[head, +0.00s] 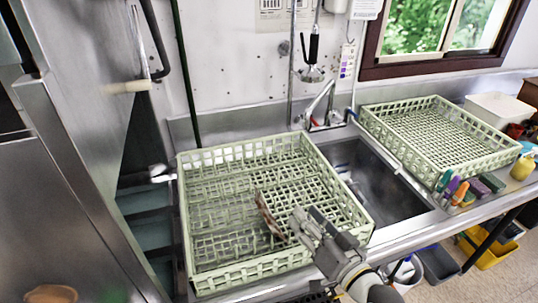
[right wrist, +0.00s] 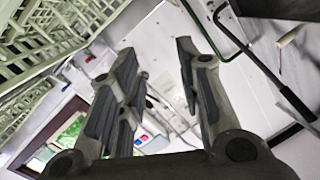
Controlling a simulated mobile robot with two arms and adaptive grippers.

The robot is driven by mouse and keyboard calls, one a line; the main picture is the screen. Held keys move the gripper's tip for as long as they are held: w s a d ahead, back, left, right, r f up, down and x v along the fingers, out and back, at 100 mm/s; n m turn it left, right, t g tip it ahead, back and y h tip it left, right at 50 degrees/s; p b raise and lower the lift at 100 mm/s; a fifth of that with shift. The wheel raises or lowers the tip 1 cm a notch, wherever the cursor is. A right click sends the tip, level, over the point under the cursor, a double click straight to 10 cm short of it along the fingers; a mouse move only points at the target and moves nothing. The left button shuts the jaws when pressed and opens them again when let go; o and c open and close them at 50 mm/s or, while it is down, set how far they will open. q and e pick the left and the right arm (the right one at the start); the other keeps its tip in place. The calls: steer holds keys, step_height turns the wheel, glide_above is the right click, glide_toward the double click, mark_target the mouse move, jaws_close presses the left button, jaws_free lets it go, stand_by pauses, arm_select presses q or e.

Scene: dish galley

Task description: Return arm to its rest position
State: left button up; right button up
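My right gripper (head: 306,217) is above the front right part of a pale green dish rack (head: 240,275). In the right wrist view its fingers (right wrist: 157,55) stand apart with nothing between them, so it is open and empty. A thin brown dish-like item (head: 268,216) stands tilted in the rack, just left of the gripper and apart from it in the picture. My left gripper is not in view.
A second green rack (head: 440,135) stands empty at the right, beyond the sink basin (head: 375,180). A faucet (head: 322,105) and hanging sprayer (head: 312,72) rise behind. A steel machine (head: 75,90) borders the left. Bottles and sponges (head: 480,188) line the right counter edge.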

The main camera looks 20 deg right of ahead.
steer(key=shift+f, duration=0.1)
steer(key=s+a+f+n+g, duration=0.4)
steer(key=s+f+g, duration=0.35)
steer(key=f, duration=0.35)
steer(key=s+d+f+n+g+h, duration=0.1)
steer(key=s+d+f+g+h, duration=0.15)
steer(key=s, duration=0.35)
steer(key=s+d+f+g+h, duration=0.1)
steer(key=s+f+g, duration=0.2)
steer(key=s+f, duration=0.15)
step_height(320, 180, down, 27)
steer(key=s+g+b, duration=0.2)
steer(key=s+d+f+b, duration=0.1)
steer(key=s+f, duration=0.7)
steer(key=f, duration=0.1)
steer(key=s+d+f+b, duration=0.1)
steer(key=s+d+f, duration=0.1)
steer(key=s+f, duration=0.7)
steer(key=shift+d+f+n+g, duration=0.2)
steer(key=shift+d+n+g, duration=0.1)
steer(key=shift+g, duration=0.1)
steer(key=shift+s, duration=0.1)
